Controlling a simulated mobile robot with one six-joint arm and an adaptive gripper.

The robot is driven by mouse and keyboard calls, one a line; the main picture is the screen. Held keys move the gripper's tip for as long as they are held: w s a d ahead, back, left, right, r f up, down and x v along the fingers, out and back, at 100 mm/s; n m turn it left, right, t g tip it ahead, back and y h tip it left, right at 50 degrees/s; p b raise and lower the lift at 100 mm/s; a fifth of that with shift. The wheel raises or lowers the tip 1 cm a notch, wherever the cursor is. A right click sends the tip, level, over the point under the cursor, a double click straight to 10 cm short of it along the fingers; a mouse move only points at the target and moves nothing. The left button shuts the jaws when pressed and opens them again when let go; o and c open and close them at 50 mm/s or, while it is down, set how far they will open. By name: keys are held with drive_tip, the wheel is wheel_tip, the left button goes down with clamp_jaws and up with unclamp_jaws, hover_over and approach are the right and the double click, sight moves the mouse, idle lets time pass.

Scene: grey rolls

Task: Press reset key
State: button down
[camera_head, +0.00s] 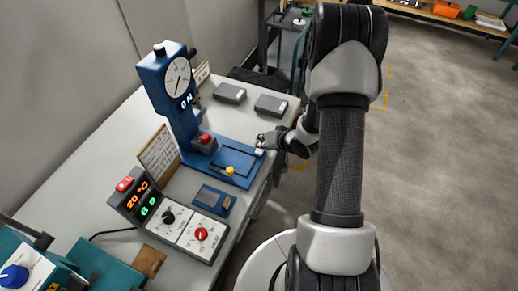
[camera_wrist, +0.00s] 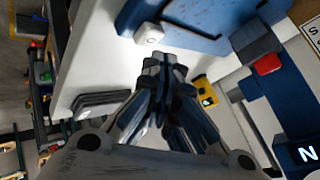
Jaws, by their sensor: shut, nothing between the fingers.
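A red button (camera_head: 205,138) on a grey block sits by the column and also shows in the wrist view (camera_wrist: 268,64). My gripper (camera_head: 261,140) is shut and empty. In the wrist view its fingertips (camera_wrist: 165,61) lie close beside the white key; I cannot tell whether they touch.
Two grey boxes (camera_head: 230,93) (camera_head: 271,105) lie on the bench behind my gripper. A control box (camera_head: 170,215) with a lit display and knobs stands at the front. The floor to the right is open.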

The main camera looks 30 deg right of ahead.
wheel_tip(320, 180, up, 5)
drive_tip(key=p, duration=0.5)
idle(0.8)
drive_tip(key=s+a+r+n+g+h, duration=0.1)
drive_tip(key=s+r+h, duration=0.1)
drive_tip(key=r, duration=0.8)
drive_tip(key=s+r+n+g+h, duration=0.1)
drive_tip(key=s+r+n+h, duration=0.15)
drive_tip(key=r, duration=0.75)
drive_tip(key=s+a+r+n+g+y+b, duration=0.1)
drive_tip(key=s+a+r, duration=0.3)
drive_tip(key=s+a, duration=0.3)
drive_tip(key=s+a+r+n+g+y, duration=0.1)
drive_tip(key=s+a+r, duration=0.4)
drive_tip(key=s, duration=0.9)
drive_tip(key=shift+a+n+b, duration=0.35)
drive_tip(key=shift+a, duration=0.7)
